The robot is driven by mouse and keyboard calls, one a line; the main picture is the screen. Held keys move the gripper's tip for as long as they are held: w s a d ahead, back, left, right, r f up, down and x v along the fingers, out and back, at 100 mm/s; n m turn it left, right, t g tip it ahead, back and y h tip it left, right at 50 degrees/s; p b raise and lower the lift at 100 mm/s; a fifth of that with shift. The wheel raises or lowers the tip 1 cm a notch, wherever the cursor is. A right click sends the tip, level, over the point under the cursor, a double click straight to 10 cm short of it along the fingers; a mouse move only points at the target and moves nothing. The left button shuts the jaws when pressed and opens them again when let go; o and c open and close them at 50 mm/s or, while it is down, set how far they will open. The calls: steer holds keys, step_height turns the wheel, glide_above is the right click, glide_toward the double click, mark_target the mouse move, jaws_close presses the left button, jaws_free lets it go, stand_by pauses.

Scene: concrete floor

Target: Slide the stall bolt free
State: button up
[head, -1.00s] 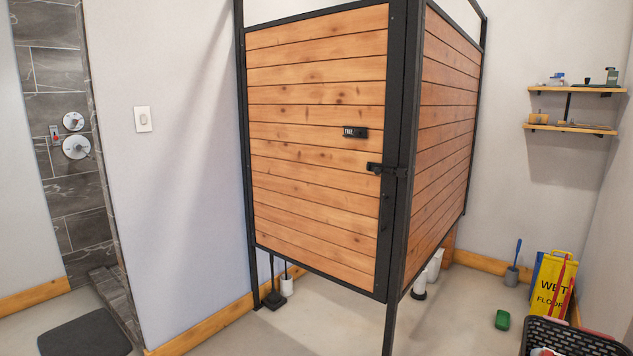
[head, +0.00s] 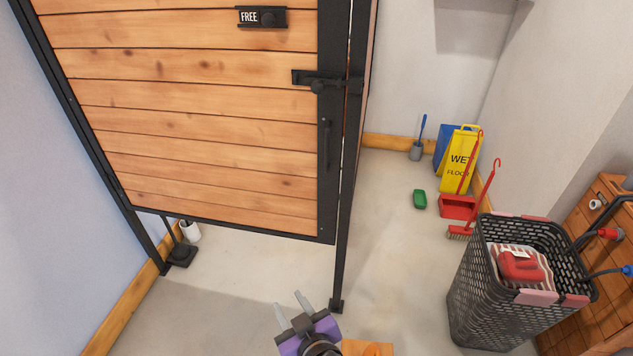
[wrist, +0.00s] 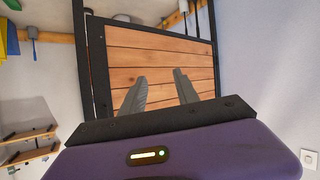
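The black stall bolt (head: 328,84) lies across the right edge of the wooden stall door (head: 190,140), reaching toward the black post (head: 350,180). A small knob shows on the bolt. Above it, a black indicator plate (head: 262,17) reads "FREE". A black pull handle (head: 325,145) hangs below the bolt. My gripper (head: 291,303) is low in front of the door, well below the bolt and apart from it.
A black laundry basket (head: 480,290) holding folded cloth stands at the right beside a wooden cabinet (head: 590,320). The floor before the door is mostly clear.

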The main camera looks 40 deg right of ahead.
steer(key=w+d+r+m+h, duration=0.1)
steer(key=w+d+r, duration=0.1)
steer(key=w, duration=0.2)
steer(key=w+d+r+h, duration=0.1)
steer(key=w+d+r, duration=0.2)
steer(key=w, duration=0.2)
steer(key=m+g+h+p, duration=0.35)
steer(key=m+h, duration=0.45)
steer(key=h, duration=0.3)
glide_toward(315, 89)
steer(key=x, duration=0.4)
steer(key=shift+g, duration=0.65)
steer(key=x, duration=0.6)
steer(key=shift+w+r+p, duration=0.2)
steer(key=shift+p, duration=0.2)
steer(key=shift+w+d+f, duration=0.1)
steer(key=shift+w+d, duration=0.25)
steer(key=shift+d, duration=0.25)
jaws_close()
